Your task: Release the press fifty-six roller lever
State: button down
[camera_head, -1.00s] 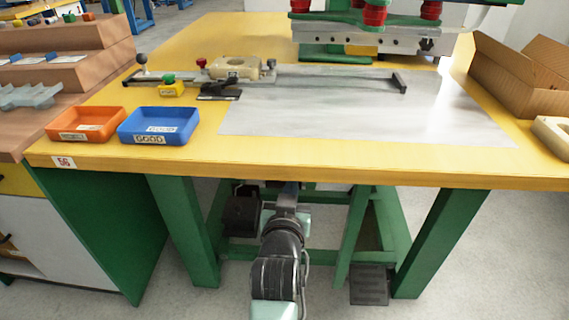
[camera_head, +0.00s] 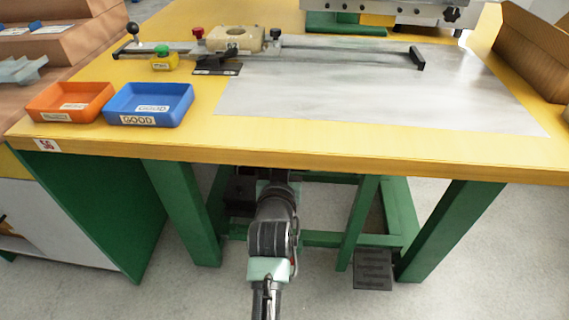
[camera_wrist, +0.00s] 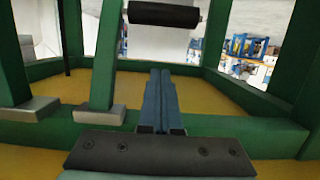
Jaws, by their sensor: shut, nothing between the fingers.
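The press table (camera_head: 90,140) carries a "56" tag (camera_head: 46,145) at its front left corner. My gripper's fingers (camera_wrist: 160,78) are shut together, empty, and point into the space inside a green frame in the wrist view. A black roller (camera_wrist: 164,14) between pale end brackets hangs at the top middle of that view, above the fingertips and apart from them in the picture; I take it for the roller lever. In the head view my arm reaches under the table's front edge, which hides the gripper and the roller.
Green table legs (camera_head: 180,210) stand on both sides of my arm. A black pedal (camera_head: 373,268) lies on the floor to the right. Green posts (camera_wrist: 103,60) rise left of the fingers. An orange bin (camera_head: 70,100), a blue bin (camera_head: 150,103) and a sliding fixture (camera_head: 235,40) sit on top.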

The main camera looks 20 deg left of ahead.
jog(key=b+x, duration=0.5)
jog(key=x, duration=0.3)
jog(key=shift+w+a+f, duration=0.1)
jog(key=shift+w+f, duration=0.1)
jog(key=shift+s+d+f+b, duration=0.2)
jog(key=shift+s+f+b, duration=0.45)
jog(key=shift+f, duration=0.5)
jog(key=shift+s+d+f, duration=0.1)
jog(key=shift+s+f, duration=0.3)
jog(key=shift+s, duration=0.05)
jog(key=shift+s+r+p, duration=0.1)
jog(key=shift+r+p, duration=0.05)
jog(key=shift+p, duration=0.15)
